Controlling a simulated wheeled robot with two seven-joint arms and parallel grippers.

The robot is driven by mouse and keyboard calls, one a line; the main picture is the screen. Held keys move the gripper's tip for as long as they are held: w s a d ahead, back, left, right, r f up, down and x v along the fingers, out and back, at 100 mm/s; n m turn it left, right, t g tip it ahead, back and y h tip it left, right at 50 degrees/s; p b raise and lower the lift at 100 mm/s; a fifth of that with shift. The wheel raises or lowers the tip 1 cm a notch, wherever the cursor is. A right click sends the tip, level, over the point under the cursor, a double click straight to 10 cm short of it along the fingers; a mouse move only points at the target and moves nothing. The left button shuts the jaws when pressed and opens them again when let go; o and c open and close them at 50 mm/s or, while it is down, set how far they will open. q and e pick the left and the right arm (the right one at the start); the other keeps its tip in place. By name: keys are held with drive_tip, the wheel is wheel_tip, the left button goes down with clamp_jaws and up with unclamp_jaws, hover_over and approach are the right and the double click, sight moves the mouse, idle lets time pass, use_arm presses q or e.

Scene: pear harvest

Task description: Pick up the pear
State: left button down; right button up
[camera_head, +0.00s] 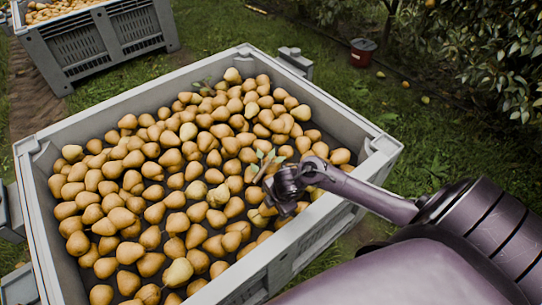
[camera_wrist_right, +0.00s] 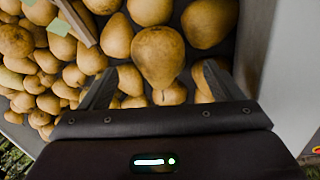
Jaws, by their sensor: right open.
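Many yellow-brown pears (camera_head: 175,198) lie in a large grey crate (camera_head: 55,122) in the head view. My right gripper (camera_head: 272,203) is over the crate's right part, close to the pears. In the right wrist view my right gripper (camera_wrist_right: 158,88) is open, with its two fingers apart. One pear (camera_wrist_right: 158,55) shows between and just beyond the fingertips, its narrow end toward the gripper. I cannot tell whether a finger touches it. Other pears lie around it. My left gripper is not in view.
The crate's wall (camera_wrist_right: 254,45) stands close to the right of my right gripper in the wrist view. A twig with leaves (camera_wrist_right: 75,20) lies on the pears at the upper left. A second crate (camera_head: 105,40) and a red bucket (camera_head: 362,52) stand on the grass.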

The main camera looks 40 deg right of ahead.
drive_tip(key=b+x, duration=0.1)
drive_tip(key=x, duration=0.3)
drive_tip(key=shift+w+d, duration=0.1)
drive_tip(key=shift+w, duration=0.05)
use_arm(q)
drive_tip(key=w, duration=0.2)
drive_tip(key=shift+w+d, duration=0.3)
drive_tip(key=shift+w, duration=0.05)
use_arm(e)
drive_tip(key=c, duration=1.2)
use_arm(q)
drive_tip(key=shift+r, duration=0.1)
